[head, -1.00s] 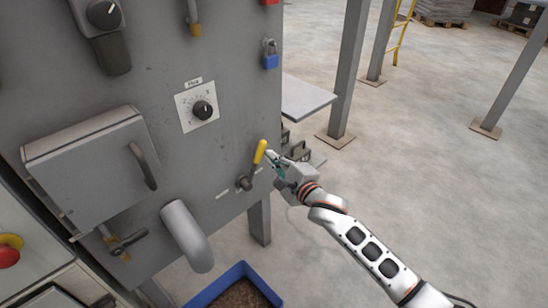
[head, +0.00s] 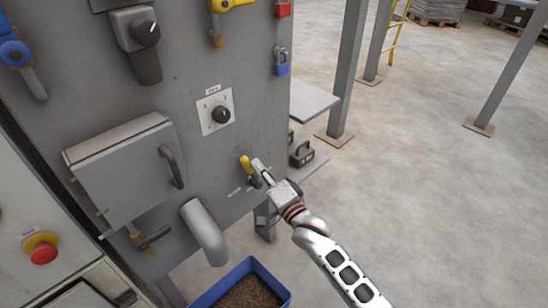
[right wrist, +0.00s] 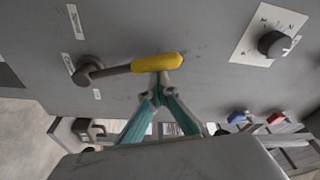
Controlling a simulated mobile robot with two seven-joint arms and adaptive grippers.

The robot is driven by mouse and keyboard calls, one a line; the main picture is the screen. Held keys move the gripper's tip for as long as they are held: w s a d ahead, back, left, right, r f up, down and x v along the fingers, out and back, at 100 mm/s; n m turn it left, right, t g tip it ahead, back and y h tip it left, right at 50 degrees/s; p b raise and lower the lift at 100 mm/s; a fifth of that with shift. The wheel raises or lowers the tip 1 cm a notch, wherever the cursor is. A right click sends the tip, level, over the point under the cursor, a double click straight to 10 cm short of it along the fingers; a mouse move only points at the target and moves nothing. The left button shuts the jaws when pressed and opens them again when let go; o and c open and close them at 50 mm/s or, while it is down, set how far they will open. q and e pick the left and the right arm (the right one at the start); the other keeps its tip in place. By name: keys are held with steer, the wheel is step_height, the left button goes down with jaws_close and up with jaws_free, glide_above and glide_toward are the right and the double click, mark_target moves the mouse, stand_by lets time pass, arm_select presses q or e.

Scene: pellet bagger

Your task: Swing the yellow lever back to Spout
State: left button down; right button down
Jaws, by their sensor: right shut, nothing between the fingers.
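The yellow lever (head: 246,163) is on the front of the grey machine panel, low and near its right edge. Its yellow grip points up and slightly left from the pivot in the head view. The lever also shows in the right wrist view (right wrist: 157,62), its grip across the fingertips and its grey pivot at the left. My right gripper (head: 259,166) is shut and empty, its fingertips at the right side of the yellow grip, seemingly touching it. Small labels (right wrist: 68,64) sit around the pivot; I cannot read them. My left gripper is not in view.
A grey spout pipe (head: 205,232) sticks out left of the lever, above a blue bin (head: 247,278) of brown pellets. A dial (head: 220,114) is above the lever. A handled box cover (head: 125,170) is at the left. Open floor lies right.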

mark_target(247, 169)
steer(key=shift+s+a+f+n, duration=0.4)
steer(key=shift+s+a+n, duration=0.25)
steer(key=shift+n, duration=0.25)
steer(key=shift+s+a+f+n+y, duration=0.1)
steer(key=shift+s+a+n+y, duration=0.1)
steer(key=shift+a+n+y, duration=0.15)
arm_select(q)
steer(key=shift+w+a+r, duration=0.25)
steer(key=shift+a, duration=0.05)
arm_select(e)
steer(key=shift+s, duration=0.1)
steer(key=shift+f, duration=0.1)
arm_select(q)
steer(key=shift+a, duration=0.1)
